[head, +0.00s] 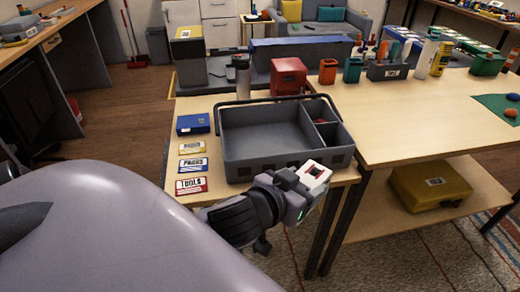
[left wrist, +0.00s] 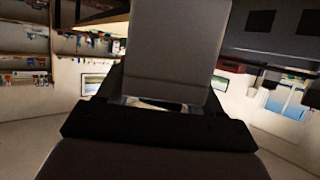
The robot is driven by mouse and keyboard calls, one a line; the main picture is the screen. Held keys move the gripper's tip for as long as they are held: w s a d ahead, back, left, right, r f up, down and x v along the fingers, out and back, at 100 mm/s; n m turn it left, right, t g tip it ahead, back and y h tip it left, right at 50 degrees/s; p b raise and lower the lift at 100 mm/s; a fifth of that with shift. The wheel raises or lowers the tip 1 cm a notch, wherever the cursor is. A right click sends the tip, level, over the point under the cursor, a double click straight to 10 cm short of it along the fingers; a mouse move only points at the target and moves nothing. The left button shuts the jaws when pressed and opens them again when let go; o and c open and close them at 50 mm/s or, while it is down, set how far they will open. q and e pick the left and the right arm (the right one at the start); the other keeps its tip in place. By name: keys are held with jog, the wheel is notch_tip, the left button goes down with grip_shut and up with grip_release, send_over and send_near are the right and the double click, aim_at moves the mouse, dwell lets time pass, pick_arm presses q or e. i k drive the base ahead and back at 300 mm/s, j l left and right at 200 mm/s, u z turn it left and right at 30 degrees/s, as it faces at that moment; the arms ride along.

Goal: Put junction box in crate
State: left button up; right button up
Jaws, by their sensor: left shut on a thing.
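The grey crate (head: 262,175) stands on the wooden table in the head view, with one large compartment at left and two small ones at right. My left gripper (head: 299,184) is at its front right corner, outside the near wall. It is shut on a small pale box with a dark square and red edge, which I take as the junction box (head: 315,174). In the left wrist view a plain grey face of the held box (left wrist: 178,50) rises between the dark fingers. The crate's large compartment looks empty. My right gripper is not in view.
Left of the crate are a blue box (head: 193,124) and labelled cards (head: 192,186). Behind it stand a red box (head: 288,76) and a bottle (head: 242,77). A tool holder (head: 388,71) stands on the right table. A yellow case (head: 430,186) sits on the shelf below.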

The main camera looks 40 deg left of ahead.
aim_at(268, 148)
jog(key=k+j+u, duration=0.1)
jog(key=k+u, duration=0.35)
jog(key=u, duration=1.1)
jog(key=l+u, duration=0.35)
jog(key=l, duration=0.2)
jog(key=i+l, duration=0.1)
jog(key=l, duration=0.6)
jog(key=i+l, duration=0.1)
jog(key=l, duration=1.25)
jog(key=i, duration=0.05)
